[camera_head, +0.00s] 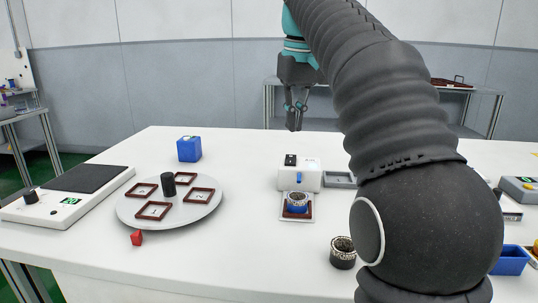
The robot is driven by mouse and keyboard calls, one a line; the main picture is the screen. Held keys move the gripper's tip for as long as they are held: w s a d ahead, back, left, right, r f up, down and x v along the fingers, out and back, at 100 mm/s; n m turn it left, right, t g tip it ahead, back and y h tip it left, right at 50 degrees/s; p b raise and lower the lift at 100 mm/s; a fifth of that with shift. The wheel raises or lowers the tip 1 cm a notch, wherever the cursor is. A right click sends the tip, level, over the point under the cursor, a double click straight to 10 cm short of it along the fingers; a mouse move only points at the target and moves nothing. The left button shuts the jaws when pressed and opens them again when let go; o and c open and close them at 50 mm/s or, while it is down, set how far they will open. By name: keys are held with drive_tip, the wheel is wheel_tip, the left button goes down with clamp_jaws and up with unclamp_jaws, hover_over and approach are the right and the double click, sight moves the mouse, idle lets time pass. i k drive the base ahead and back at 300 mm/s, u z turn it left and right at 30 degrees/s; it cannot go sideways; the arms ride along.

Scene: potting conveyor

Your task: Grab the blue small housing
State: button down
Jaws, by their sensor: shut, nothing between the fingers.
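A small round blue housing (297,208) with a grainy grey top sits on a brown-red square frame in front of a white box-shaped device, right of centre. A larger blue block (189,150) with a small knob on top stands at the back left of the table. My gripper (294,126) hangs pointing down beyond the table's middle, above and behind the white device. Its fingers are shut and empty, and it is well apart from both blue things.
A round grey plate (140,212) holds several brown frames and a black cylinder. A dark cup (343,253) stands near the front, beside my arm. A blue bin (510,261) is at the right. A white scale (62,212) lies left. My arm hides part of the right side.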

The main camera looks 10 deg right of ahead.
sight(297, 203)
drive_tip(key=k, duration=1)
